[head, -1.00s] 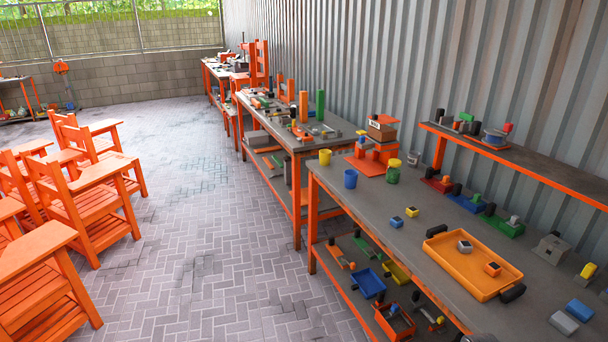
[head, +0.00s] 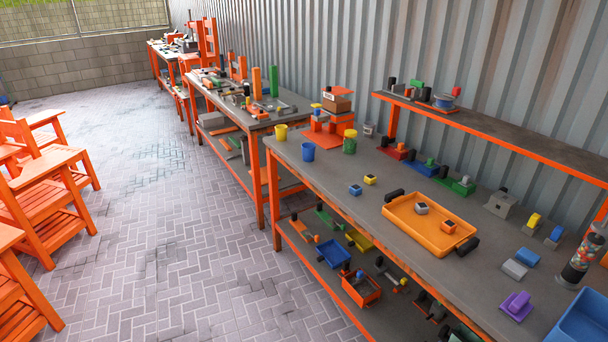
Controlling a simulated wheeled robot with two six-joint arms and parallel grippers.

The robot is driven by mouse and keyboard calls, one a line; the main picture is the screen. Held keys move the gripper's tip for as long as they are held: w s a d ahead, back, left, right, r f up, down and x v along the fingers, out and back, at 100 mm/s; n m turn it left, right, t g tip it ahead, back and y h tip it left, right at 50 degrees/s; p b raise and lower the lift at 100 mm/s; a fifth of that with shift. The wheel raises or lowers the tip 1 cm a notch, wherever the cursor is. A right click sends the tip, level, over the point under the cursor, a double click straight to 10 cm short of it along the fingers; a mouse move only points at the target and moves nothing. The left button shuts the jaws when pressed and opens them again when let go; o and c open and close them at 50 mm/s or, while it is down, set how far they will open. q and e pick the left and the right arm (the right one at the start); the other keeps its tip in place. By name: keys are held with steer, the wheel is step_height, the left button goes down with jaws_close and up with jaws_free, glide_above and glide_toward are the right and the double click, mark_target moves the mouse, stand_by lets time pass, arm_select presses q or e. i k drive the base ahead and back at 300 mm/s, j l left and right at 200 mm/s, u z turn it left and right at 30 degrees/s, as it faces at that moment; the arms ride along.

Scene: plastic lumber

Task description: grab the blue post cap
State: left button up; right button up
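A small blue piece with a pale top (head: 355,189), which looks like a post cap, sits on the near grey workbench (head: 330,185), left of the orange tray. A similar yellow piece (head: 370,179) is just right of it. A blue block (head: 527,257) lies further right on the bench beside a grey block (head: 514,269). A small blue part (head: 556,234) stands behind it. These are too small to tell for certain which is the cap. Neither gripper is in view.
The orange tray (head: 405,222) holds small grey and orange pieces. A blue cup (head: 308,151), a yellow cup (head: 281,132), a blue bin (head: 585,322) and a clear jar (head: 584,256) stand on the bench. Orange chairs (head: 45,185) are left; the paved floor between is clear.

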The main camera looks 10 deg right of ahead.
mark_target(355, 190)
steer(key=i+z, duration=0.2)
steer(key=z, duration=0.25)
steer(key=i+z, duration=0.25)
steer(key=z, duration=0.15)
steer(key=i+j+z, duration=0.15)
steer(key=z, duration=0.3)
